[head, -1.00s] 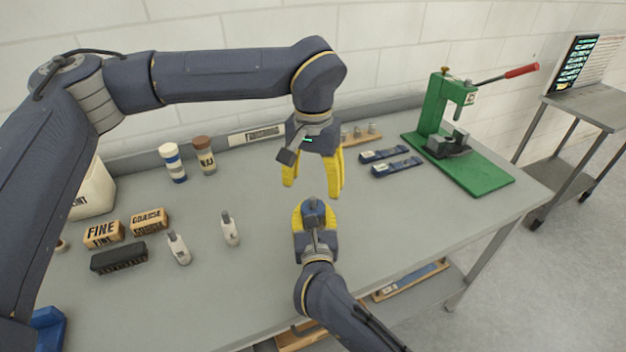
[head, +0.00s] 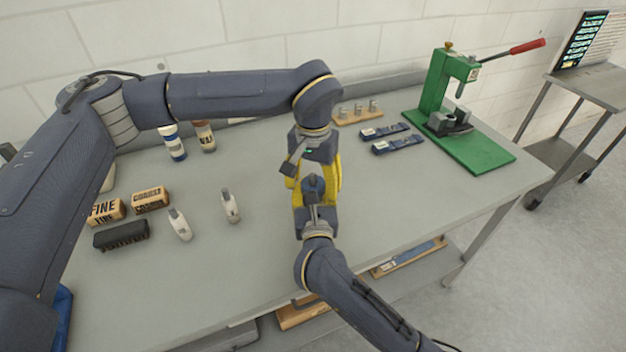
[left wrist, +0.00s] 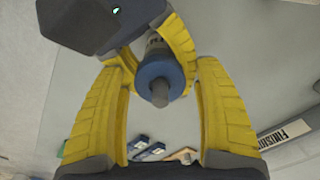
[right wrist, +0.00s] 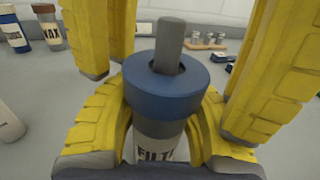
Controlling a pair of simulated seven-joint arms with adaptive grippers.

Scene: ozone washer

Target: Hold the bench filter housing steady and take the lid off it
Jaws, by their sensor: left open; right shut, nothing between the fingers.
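The filter housing (right wrist: 160,145) is a pale upright cylinder with partly hidden lettering. A thick blue ring-shaped lid (right wrist: 158,92) with a grey knob is on its top; it also shows in the left wrist view (left wrist: 160,72). In the head view the grippers hide both. My right gripper (head: 313,203) is low at the housing, with a yellow finger on each side below the lid; I cannot tell whether they touch it. My left gripper (head: 316,182) is open above, pointing down, its fingers spread on either side of the lid, apart from it.
Two small bottles (head: 231,206), (head: 180,224), a black brush (head: 121,235) and labelled blocks (head: 150,199) stand to the left. Two jars (head: 173,142), (head: 204,136) are behind. Dark blue packets (head: 398,144) and a green press (head: 447,95) are at the right. The table's right front is clear.

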